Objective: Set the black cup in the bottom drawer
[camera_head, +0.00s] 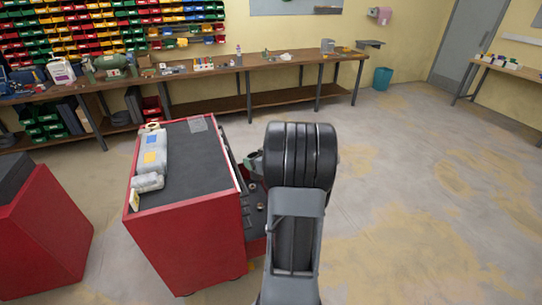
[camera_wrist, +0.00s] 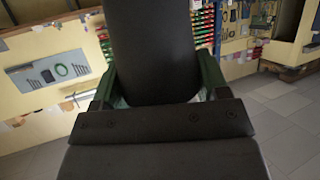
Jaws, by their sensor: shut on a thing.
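The black cup (camera_wrist: 152,50) fills the upper middle of the wrist view. My gripper (camera_wrist: 160,78) is shut on it, with a green finger on each side. In the head view my arm hides the cup and most of the gripper. The red tool cabinet (camera_head: 185,245) stands left of my arm. A drawer (camera_head: 250,220) stands open on its right side, with small dark objects inside. My arm covers part of this drawer, and I cannot tell its level for certain.
Another red cabinet (camera_head: 45,240) stands at the far left. A long workbench (camera_head: 215,72) with several items runs along the back wall. The floor on the right (camera_head: 430,200) is clear.

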